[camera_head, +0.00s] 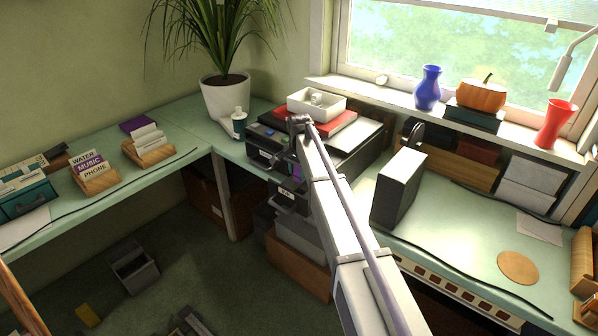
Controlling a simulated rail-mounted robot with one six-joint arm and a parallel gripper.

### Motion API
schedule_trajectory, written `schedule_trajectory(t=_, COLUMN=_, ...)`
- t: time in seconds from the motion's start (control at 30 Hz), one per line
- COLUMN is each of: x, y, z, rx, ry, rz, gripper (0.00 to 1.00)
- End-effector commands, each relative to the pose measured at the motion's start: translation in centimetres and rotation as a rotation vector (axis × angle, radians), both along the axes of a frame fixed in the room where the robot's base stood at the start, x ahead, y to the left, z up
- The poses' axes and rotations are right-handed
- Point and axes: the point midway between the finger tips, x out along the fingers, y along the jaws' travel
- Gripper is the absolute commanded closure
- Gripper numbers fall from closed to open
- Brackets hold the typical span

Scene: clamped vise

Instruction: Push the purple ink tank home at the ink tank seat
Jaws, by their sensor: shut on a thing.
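The black printer (262,141) stands in the corner of the pale green worktop, with a small screen and blue mark on its top front. My arm reaches to its front right edge and bends down there. My gripper (283,158) is small and dark against the printer front and is shut. A small purple patch, apparently the purple ink tank (297,171), shows just beside and below it, partly behind my arm. The ink tank seat is not clear, being hidden by my arm and the dark printer front. How deep the tank sits cannot be told.
A white tray (316,103) on a red book tops the printer. A dark upright box (398,187) stands right of my arm. The right worktop is mostly clear.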

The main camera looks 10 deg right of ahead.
Motion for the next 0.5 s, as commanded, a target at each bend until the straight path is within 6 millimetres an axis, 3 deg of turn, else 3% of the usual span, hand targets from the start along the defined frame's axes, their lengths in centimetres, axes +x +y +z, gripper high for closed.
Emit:
schedule_trajectory(t=0.03, x=0.0, y=0.0, z=-1.3, rx=0.0, ry=0.0, rz=0.0, gripper=0.82)
schedule_trajectory(t=0.2, x=0.0, y=0.0, z=-3.4, rx=0.0, ry=0.0, rz=0.001, gripper=0.82)
schedule_trajectory(t=0.5, x=0.0, y=0.0, z=-4.3, rx=0.0, ry=0.0, rz=0.001, gripper=0.82)
